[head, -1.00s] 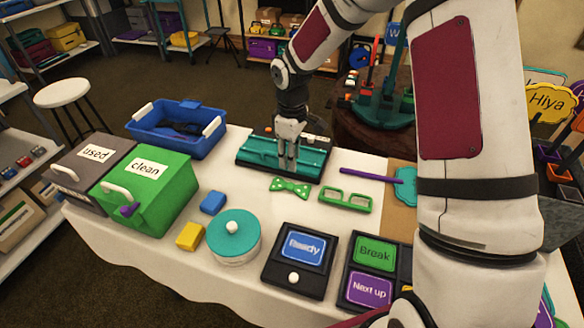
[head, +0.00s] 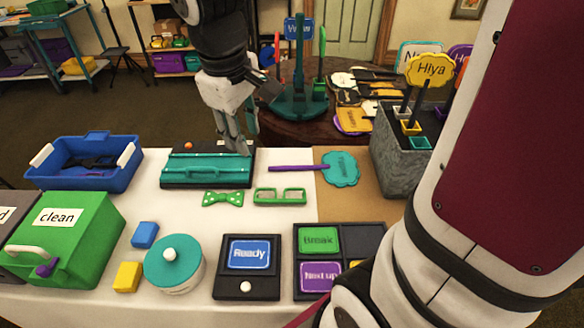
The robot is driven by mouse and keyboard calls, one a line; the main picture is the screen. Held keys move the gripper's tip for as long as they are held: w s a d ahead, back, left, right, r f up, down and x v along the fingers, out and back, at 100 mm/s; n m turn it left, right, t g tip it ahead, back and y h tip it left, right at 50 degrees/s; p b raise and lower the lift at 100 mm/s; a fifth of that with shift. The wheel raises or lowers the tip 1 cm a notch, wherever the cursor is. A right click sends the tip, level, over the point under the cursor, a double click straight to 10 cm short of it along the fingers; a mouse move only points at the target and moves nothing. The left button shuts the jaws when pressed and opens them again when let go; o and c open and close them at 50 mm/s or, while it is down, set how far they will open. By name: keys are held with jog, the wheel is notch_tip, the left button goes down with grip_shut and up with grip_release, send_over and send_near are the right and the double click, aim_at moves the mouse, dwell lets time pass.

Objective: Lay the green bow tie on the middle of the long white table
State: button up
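The green bow tie (head: 223,198) with white dots lies flat on the long white table (head: 205,222), in front of the black and teal case and left of the green glasses. My gripper (head: 246,148) hangs above and behind the case's right part, higher and farther back than the bow tie. Its fingers point down with a gap between them, and nothing shows in them. The gripper is apart from the bow tie.
Green glasses (head: 280,196), a teal-lidded pot (head: 173,265), a Ready panel (head: 247,266), the case (head: 180,170) and a blue tub (head: 85,160) crowd the table. A green clean box (head: 75,235) stands left. Bare cloth shows around the bow tie.

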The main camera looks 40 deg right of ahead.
jog(key=s+r+m+t, duration=0.1)
jog(key=s+m, duration=0.1)
jog(key=s, duration=0.7)
jog(key=s+a+r+m+y, duration=0.1)
jog(key=s+r+m, duration=0.1)
jog(key=s, duration=0.6)
jog(key=shift+s+r+m+t+y, duration=0.15)
jog(key=shift+s+m+t+y, duration=0.15)
jog(key=shift+s+m+t, duration=0.1)
jog(key=shift+t, duration=0.5)
notch_tip(320, 180, up, 4)
jog(key=p, duration=0.3)
jog(key=shift+r, duration=0.2)
jog(key=shift+d, duration=0.1)
